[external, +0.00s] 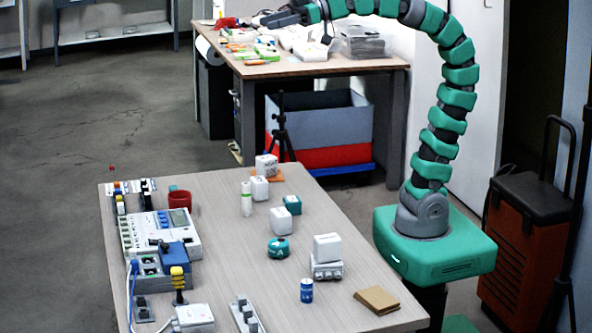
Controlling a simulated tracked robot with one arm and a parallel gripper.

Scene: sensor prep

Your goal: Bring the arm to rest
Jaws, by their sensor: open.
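My gripper (274,19) is at the top of the external view, at the end of my green segmented arm. The arm rises from its green base at the right, curves over to the left and holds the gripper high above the near table. The gripper appears against the cluttered back workbench and points left. It is open, and I see nothing held in it. The gap between its fingers is too small to see clearly.
The near table (222,285) carries an instrument board (182,232), a red mug (180,199), several white boxes, a teal round device (278,247), a blue can (306,290) and a brown notebook (376,300). A back workbench (300,68) is cluttered. An orange-black case (525,245) stands right.

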